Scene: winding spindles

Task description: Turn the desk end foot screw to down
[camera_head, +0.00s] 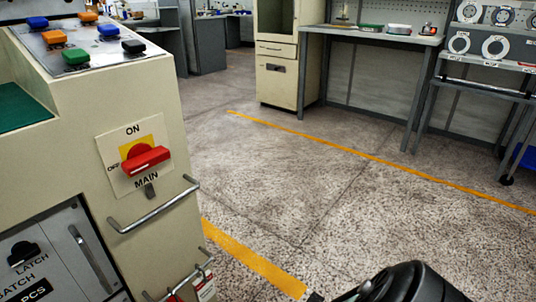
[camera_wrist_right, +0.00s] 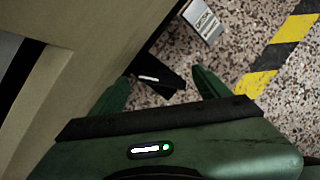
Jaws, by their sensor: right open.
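In the right wrist view my right gripper (camera_wrist_right: 160,74) has its two green fingers spread apart. A dark bar with a white mark (camera_wrist_right: 160,80) lies between and just beyond the fingertips, at the foot of a beige panel (camera_wrist_right: 75,75). It may be the foot screw, but I cannot tell for sure. No contact with the fingers is clear. In the head view no foot screw can be made out. My left gripper is not in view.
A beige machine (camera_head: 75,130) with a red main switch (camera_head: 146,159) and metal handle (camera_head: 155,206) stands at the left. A grey label plate (camera_wrist_right: 203,18) is ahead of the right gripper. A workbench (camera_head: 372,37) stands at the back. The speckled floor between is clear.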

